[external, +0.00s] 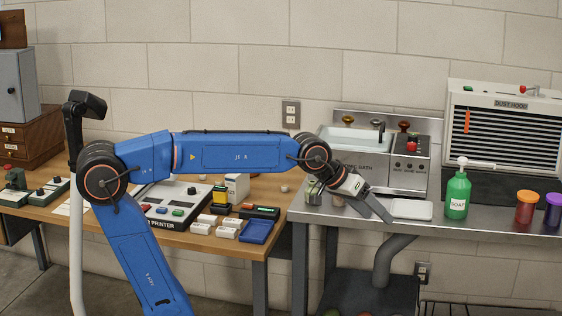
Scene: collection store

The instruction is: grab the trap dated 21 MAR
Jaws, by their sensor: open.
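Several small white box-like pieces (225,230) lie at the front right of the wooden bench and could be the traps. Their lettering is too small to read, so I cannot tell which one is dated 21 MAR. My gripper (384,214) is well to their right, over the metal counter near the sink unit, pointing down and to the right. It is open, and nothing shows between its fingers. My blue arm crosses above the bench and hides part of its back.
A blue tray (257,231) sits right of the white pieces. A printer (170,205) stands to their left. On the metal counter (480,228) are a white pad (411,209), a green soap bottle (456,194), an orange jar (526,207) and a purple jar (554,210).

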